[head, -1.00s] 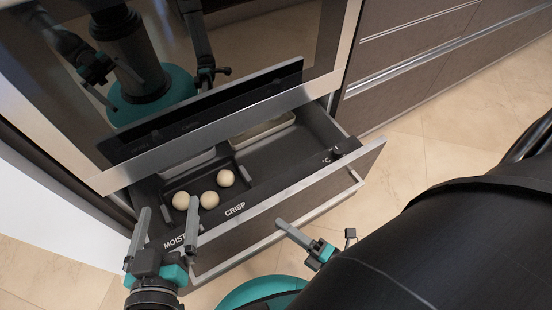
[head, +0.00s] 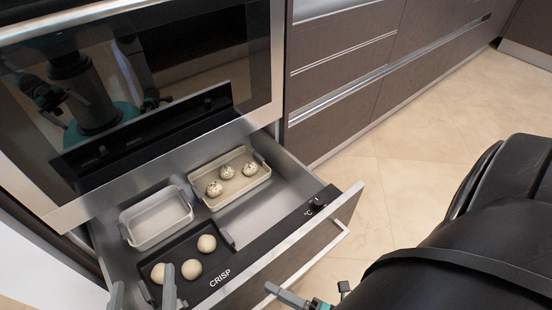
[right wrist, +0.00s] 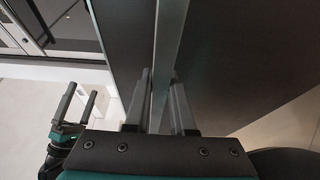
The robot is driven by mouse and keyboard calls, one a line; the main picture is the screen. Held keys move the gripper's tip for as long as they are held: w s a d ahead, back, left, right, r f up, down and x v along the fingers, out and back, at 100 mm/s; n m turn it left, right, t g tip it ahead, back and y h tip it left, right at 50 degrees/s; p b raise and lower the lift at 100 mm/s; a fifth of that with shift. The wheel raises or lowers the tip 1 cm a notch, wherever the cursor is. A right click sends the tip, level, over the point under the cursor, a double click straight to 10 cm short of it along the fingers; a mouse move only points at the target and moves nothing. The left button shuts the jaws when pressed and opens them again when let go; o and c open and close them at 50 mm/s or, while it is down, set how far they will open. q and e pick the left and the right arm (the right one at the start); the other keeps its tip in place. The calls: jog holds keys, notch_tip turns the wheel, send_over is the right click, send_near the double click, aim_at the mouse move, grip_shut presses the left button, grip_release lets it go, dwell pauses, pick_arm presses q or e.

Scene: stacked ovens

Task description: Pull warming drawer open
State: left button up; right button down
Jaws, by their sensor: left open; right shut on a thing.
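The warming drawer (head: 285,255) is out from under the oven, with its inside showing. It has a dark front panel and a long silver handle (head: 318,252). My left gripper (head: 143,290) is open, near the left end of the drawer front at the picture's lower edge. It also shows in the right wrist view (right wrist: 84,104).
In the drawer are an empty metal tray (head: 157,240), a beige tray (head: 248,185) with speckled buns, and a dark section with pale buns (head: 191,267). A glass oven door (head: 200,60) is above. Brown cabinets (head: 345,60) stand right. Floor (head: 390,180) is clear beside the drawer.

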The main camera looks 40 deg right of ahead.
jog(key=c, duration=0.8)
grip_release()
jog(key=shift+o, duration=0.2)
pick_arm(q)
jog(key=shift+s+d+r+t+h+b, duration=0.4)
jog(key=shift+r+t, duration=0.2)
jog(key=shift+t, duration=0.2)
pick_arm(e)
jog(key=v, duration=1.5)
jog(key=shift+s, duration=0.1)
pick_arm(q)
jog(key=shift+s, duration=0.1)
pick_arm(e)
jog(key=shift+d, duration=0.1)
